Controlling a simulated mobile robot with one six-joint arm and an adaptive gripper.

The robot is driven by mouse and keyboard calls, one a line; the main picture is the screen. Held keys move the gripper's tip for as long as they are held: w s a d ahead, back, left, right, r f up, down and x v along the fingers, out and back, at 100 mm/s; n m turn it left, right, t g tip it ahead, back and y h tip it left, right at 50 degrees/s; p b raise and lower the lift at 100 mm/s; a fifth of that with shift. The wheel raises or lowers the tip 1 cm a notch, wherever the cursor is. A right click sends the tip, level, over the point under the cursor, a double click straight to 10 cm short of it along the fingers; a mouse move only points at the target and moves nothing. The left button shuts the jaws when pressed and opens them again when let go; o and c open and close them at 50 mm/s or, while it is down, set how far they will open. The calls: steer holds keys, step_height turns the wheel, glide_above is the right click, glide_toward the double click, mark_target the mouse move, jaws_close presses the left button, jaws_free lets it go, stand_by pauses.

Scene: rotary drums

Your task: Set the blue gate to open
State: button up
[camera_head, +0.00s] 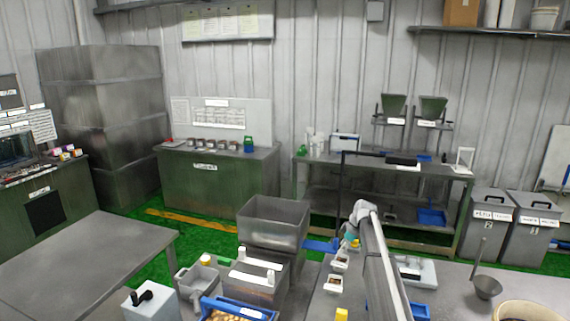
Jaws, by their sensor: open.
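A flat blue piece (320,246), which looks like the blue gate, sticks out to the right of the grey metal hopper (273,222). Its left end is at the hopper's lower right side. I cannot tell from this view whether the gate is open or shut. My arm reaches up from the bottom right, and my gripper (346,248) is at the right end of the blue piece. It is open, but its fingers are small and partly hidden. I cannot tell whether it touches the blue piece.
Small white containers (336,284) stand below my gripper. A blue-rimmed tray (204,308) holds pale pieces at the front. A grey bin (186,280) and a box with a black handle (150,305) stand left. A scoop (487,288) lies right. A shelf bench (300,172) stands behind.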

steer(key=s+a+m+h, duration=0.15)
steer(key=s+m, duration=0.25)
steer(key=s, duration=0.9)
steer(key=s+a+f+m+h, duration=0.15)
steer(key=s+m, duration=0.35)
steer(key=s, duration=0.8)
steer(key=s+a+m+h, duration=0.1)
steer(key=s+a+m, duration=0.25)
steer(key=s, duration=0.95)
steer(key=shift+m+g, duration=0.65)
steer(key=shift+g, duration=0.05)
steer(key=s+f+b, duration=0.1)
steer(key=f+b, duration=0.2)
steer(key=s+f+b, duration=0.1)
steer(key=f+b, duration=0.2)
steer(key=s+d+f+b, duration=0.1)
steer(key=f+b, duration=0.3)
steer(key=shift+s, duration=0.1)
steer(key=shift+r, duration=0.1)
steer(key=shift+c, duration=1)
steer(key=shift+a, duration=0.2)
